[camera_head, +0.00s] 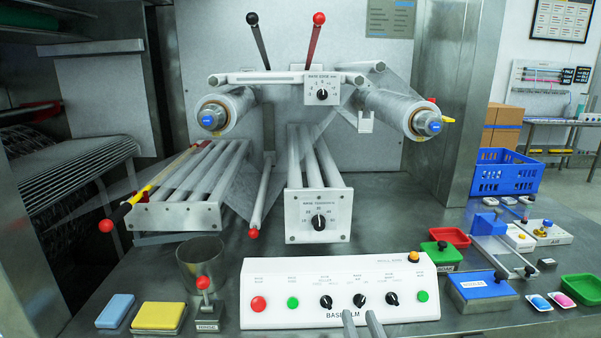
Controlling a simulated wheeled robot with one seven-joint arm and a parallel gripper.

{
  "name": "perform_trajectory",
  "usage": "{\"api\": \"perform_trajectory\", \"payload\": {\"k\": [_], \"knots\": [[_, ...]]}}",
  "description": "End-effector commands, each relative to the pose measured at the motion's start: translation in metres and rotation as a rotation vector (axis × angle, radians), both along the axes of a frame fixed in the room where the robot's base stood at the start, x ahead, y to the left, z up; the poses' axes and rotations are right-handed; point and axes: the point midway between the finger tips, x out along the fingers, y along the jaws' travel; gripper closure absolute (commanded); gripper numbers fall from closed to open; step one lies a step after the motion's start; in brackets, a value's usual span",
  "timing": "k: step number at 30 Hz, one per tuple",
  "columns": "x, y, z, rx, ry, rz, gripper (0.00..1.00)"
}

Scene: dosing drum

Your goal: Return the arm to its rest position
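My gripper (361,320) shows only as two grey fingers rising from the bottom edge of the head view. The fingers are apart, with nothing seen between them. They stand in front of the lower middle of the white control panel (270,277) and overlap its front edge in the picture. Whether they touch the panel I cannot tell. The rest of my arm is out of view.
A metal cup (203,262), a red-knobbed block (206,310), a yellow sponge (158,315) and a blue sponge (115,310) are left of the panel. A blue-lidded box (483,291) and small trays (581,288) are right. Rollers (320,160) stand behind.

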Motion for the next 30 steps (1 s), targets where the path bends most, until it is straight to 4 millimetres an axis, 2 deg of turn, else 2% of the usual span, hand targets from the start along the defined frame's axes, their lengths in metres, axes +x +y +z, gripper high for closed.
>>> {"api": "perform_trajectory", "payload": {"k": [6, 12, 23, 30], "knots": [[-0.075, -0.018, -0.023, -0.112, -0.063, 0.053, 0.68], [-0.150, -0.035, -0.036, -0.181, -0.090, 0.072, 0.68], [-0.277, -0.065, -0.044, -0.222, -0.037, 0.038, 0.68], [-0.351, -0.080, -0.051, -0.193, 0.095, -0.015, 0.68]]}}
